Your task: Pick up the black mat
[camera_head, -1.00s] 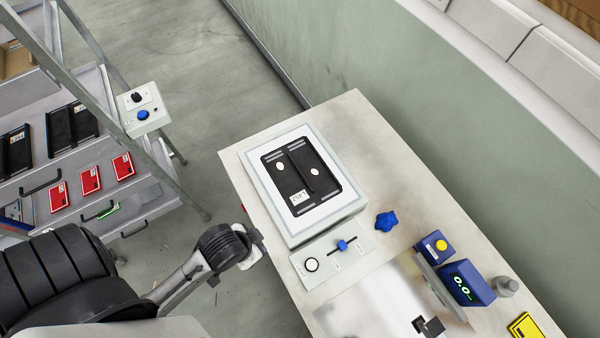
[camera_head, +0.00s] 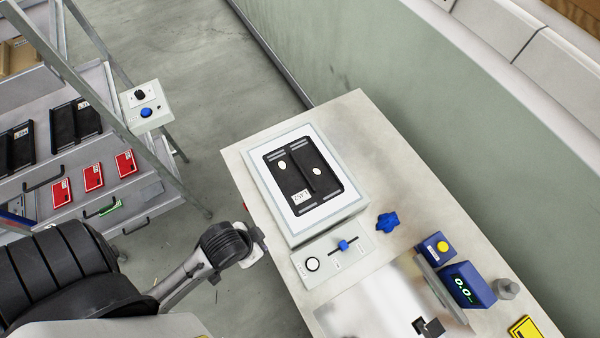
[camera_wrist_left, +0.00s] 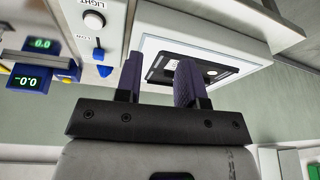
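A black mat (camera_head: 302,176) with two pale oval spots and a white label lies flat on a white light box (camera_head: 256,183) on the table. It also shows in the left wrist view (camera_wrist_left: 226,72), partly hidden behind one finger. Other black mat-like pieces (camera_head: 75,123) lie on the rack at the left. My left gripper (camera_head: 257,245) is at the table's left edge, in front of the light box and apart from the mat. In the left wrist view its two purple fingers (camera_wrist_left: 158,78) stand apart with nothing held between them. My right gripper is not in view.
A panel with a blue slider (camera_head: 343,245) sits beside the light box. A blue knob-like piece (camera_head: 387,222), a blue display box (camera_head: 467,285) and a metal plate (camera_head: 370,305) are also on the table. Red cards (camera_head: 93,177) lie on the rack. The table's far end is clear.

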